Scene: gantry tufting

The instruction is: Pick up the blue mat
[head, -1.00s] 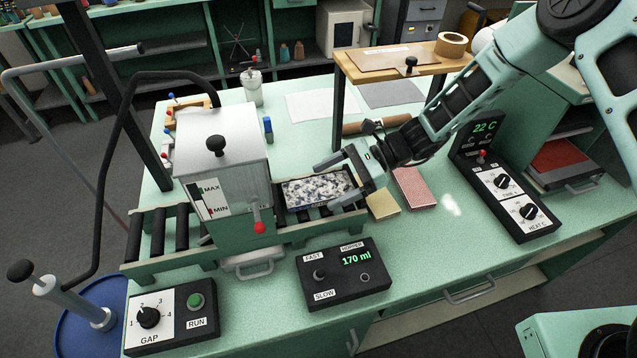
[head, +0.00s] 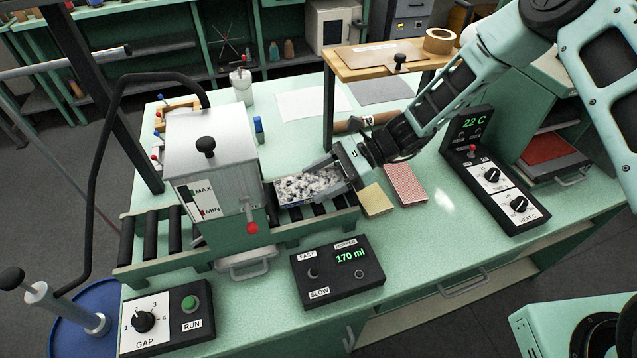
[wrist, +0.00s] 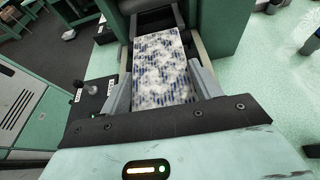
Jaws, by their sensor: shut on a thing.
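The blue mat (head: 296,188) is a rectangle with white and grey speckled tufts over blue. It lies flat on the roller conveyor, just right of the grey hopper machine. My gripper (head: 325,180) reaches in from the right and is shut on the mat's near end, with one finger along each long side. The wrist view shows the mat (wrist: 160,65) between the two fingers (wrist: 162,90), its far end close to the dark roller at the machine. No gap under the mat can be made out.
The hopper machine (head: 208,150) stands at the conveyor's (head: 325,222) left. A 170 ml control box (head: 338,272) is in front. A yellow sponge-like block (head: 375,200) and a pink pad (head: 405,184) lie to the right. A wooden shelf (head: 375,66) stands behind.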

